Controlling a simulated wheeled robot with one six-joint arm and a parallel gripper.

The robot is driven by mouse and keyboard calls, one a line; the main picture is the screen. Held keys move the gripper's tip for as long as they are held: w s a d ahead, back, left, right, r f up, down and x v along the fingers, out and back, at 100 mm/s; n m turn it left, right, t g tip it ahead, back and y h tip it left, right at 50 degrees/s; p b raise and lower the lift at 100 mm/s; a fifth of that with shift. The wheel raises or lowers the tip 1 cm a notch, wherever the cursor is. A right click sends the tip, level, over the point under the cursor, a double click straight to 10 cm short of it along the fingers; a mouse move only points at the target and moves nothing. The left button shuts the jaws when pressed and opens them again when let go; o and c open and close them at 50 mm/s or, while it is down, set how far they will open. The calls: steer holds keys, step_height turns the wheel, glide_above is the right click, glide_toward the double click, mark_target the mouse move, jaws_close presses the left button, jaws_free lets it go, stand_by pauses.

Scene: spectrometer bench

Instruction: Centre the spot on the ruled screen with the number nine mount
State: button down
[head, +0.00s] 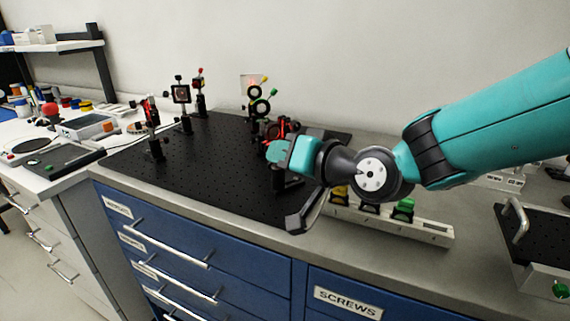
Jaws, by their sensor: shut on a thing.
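My gripper (268,147) reaches in from the right over the black breadboard (200,150). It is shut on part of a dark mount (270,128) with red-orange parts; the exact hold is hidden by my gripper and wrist. I cannot read a number nine on any mount. A small pale panel (247,84), perhaps the ruled screen, stands at the back of the breadboard. It has a faint orange tint; its rulings and the spot's exact place are too small to tell.
Other posts with optics stand at the breadboard's left: a red-topped one (153,125), a square mount (182,95) and another red-topped one (199,90). A pale rack (425,228) with coloured knobs lies in front of my wrist. The breadboard's front left is clear.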

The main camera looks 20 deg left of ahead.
steer(key=shift+n+t+h+b, duration=0.3)
steer(key=shift+n+b, duration=0.75)
steer(key=shift+n, duration=0.35)
steer(key=c, duration=1.1)
jaws_free()
steer(key=shift+a, duration=0.1)
steer(key=shift+o, duration=0.2)
steer(key=shift+s, duration=0.1)
steer(key=b+v, duration=0.2)
steer(key=v, duration=1.5)
steer(key=shift+d+b, duration=0.2)
steer(key=shift+b, duration=0.2)
steer(key=shift+s+r, duration=0.1)
